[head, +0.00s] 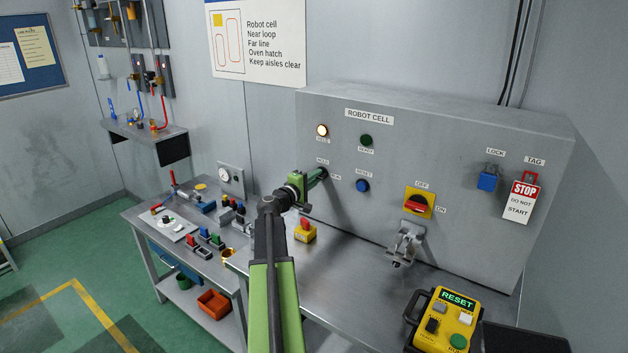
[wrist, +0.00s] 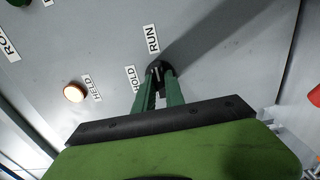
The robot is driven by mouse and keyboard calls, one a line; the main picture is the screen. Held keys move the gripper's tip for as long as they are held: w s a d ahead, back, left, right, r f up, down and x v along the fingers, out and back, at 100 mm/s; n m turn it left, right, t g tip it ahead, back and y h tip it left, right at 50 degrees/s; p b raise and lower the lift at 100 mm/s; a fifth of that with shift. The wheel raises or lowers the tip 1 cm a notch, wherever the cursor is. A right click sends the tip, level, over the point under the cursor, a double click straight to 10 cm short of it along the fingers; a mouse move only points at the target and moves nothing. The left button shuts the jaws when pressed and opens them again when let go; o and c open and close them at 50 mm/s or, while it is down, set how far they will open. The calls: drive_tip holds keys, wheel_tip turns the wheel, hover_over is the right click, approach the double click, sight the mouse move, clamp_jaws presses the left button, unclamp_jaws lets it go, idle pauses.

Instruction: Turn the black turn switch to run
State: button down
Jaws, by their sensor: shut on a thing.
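The black turn switch (wrist: 155,68) is on the grey ROBOT CELL panel (head: 445,140), between the HOLD label (wrist: 133,79) and the RUN label (wrist: 152,39). My gripper (wrist: 157,80) is shut on the switch, with a green finger on each side of the knob. In the head view my gripper (head: 318,175) reaches the panel's left part and covers most of the switch. Which label the switch points to cannot be told. The HELD lamp (head: 322,130) is lit warm white; it also glows in the wrist view (wrist: 73,93). The green READY lamp (head: 366,140) looks dark.
A blue RESET button (head: 362,186) sits right of the switch. Farther right are a red-and-yellow OFF/ON switch (head: 418,203), a blue lock (head: 487,181) and a STOP tag (head: 521,201). A yellow pendant (head: 443,318) lies on the bench; a small-parts table (head: 150,243) stands left.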

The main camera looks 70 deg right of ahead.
drive_tip(key=shift+w, duration=0.25)
drive_tip(key=c, duration=1.4)
unclamp_jaws()
drive_tip(key=shift+s, duration=0.1)
drive_tip(key=v, duration=1.7)
drive_tip(key=shift+a, duration=0.25)
